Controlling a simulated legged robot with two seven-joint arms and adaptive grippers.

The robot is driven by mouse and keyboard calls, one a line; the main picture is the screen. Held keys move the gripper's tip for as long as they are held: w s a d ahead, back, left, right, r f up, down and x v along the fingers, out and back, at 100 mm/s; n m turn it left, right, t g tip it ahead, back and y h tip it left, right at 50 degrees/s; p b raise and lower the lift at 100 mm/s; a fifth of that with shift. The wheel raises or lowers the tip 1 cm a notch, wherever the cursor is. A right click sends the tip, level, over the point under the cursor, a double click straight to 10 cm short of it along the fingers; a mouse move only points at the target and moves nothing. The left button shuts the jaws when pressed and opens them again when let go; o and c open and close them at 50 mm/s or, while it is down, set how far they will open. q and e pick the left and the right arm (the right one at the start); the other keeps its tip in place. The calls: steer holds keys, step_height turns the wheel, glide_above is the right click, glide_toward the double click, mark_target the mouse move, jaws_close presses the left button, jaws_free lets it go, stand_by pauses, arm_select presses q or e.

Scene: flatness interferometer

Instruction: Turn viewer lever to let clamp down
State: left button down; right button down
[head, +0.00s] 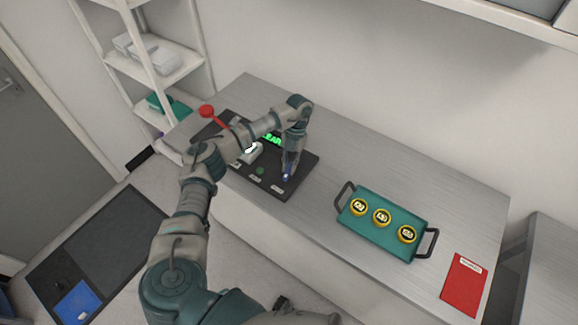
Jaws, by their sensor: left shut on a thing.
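The black viewer base (305,165) lies on the grey bench, with a lit green display (272,139) partly behind my left arm. A lever with a red ball knob (207,111) sticks up at its far left; its lower end is hidden behind my arm. A white part (251,151) shows on the base beside my forearm. My left gripper (288,173) points down over the right part of the base, well apart from the red knob. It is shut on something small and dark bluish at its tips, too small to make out. My right gripper is out of view.
A red sheet (464,284) lies at the bench's right end. White shelves (155,66) stand at the left. The bench between base and tray is clear.

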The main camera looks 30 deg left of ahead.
arm_select(q)
steer(key=shift+w+r+m+y, duration=0.15)
steer(key=shift+m+y, duration=0.15)
steer(key=shift+m, duration=0.7)
steer(key=shift+d, duration=0.1)
steer(key=c, duration=1.4)
jaws_free()
steer(key=shift+o, duration=1.4)
steer(key=shift+w+f, duration=0.1)
steer(key=shift+f, duration=0.15)
